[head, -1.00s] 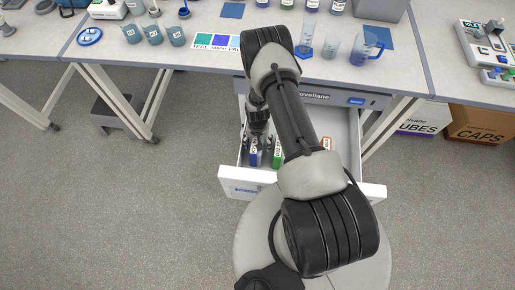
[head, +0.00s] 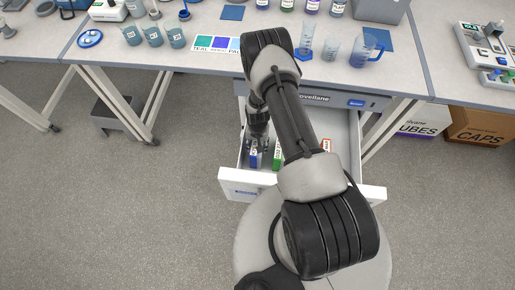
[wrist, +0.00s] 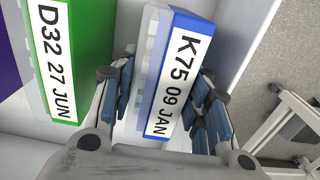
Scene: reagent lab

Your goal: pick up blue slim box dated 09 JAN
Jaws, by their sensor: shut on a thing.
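The blue slim box (wrist: 172,75) has a white label reading "K75 09 JAN" and stands in the open drawer. My gripper (wrist: 164,100) is shut on this box, one finger at each side, in the wrist view. In the head view the box (head: 253,158) shows at the left of the drawer, with my gripper (head: 257,143) on it and the arm hiding part of the drawer.
A green box (wrist: 58,60) labelled "D32 27 JUN" stands left of the blue box, with a purple item (wrist: 10,65) beyond it. The open white drawer (head: 240,176) has its side wall close to my gripper. The bench (head: 215,62) overhangs behind.

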